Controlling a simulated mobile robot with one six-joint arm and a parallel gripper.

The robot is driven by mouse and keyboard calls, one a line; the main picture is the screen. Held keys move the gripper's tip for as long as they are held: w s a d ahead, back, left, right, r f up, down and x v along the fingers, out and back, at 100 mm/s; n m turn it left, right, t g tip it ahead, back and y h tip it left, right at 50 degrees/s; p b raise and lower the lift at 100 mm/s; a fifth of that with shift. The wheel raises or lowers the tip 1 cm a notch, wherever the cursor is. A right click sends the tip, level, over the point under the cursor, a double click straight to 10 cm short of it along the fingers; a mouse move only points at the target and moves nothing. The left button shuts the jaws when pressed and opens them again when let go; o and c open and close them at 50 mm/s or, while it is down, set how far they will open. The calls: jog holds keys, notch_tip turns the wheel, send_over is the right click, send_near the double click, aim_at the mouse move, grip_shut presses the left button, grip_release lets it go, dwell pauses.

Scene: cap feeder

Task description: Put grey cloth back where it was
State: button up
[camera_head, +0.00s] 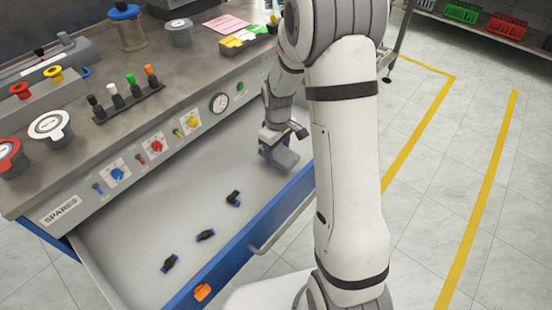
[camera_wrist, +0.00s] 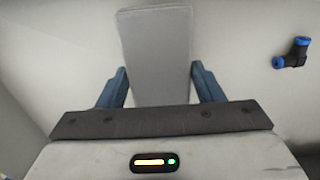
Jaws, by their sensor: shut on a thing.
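The grey cloth (camera_wrist: 155,55) is a folded, flat grey piece between the two blue fingers of my gripper (camera_wrist: 161,85) in the wrist view. My gripper is shut on it. In the head view my gripper (camera_head: 278,150) is low inside the open drawer (camera_head: 130,240), at its right end, and the cloth (camera_head: 284,159) shows beneath it. Whether the cloth touches the drawer floor I cannot tell. My arm hides part of the drawer's right end.
Several black-and-blue fittings lie in the drawer, one of them an elbow (camera_head: 233,198) left of my gripper, also in the wrist view (camera_wrist: 293,53). The blue drawer front (camera_head: 240,250) and the control panel (camera_head: 150,155) bound the space.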

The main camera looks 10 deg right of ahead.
aim_at(278, 152)
jog(key=shift+f+b, duration=0.3)
jog(key=shift+f, duration=1.35)
jog(key=shift+f, duration=0.2)
jog(key=o, duration=1)
jog(key=shift+r, duration=0.1)
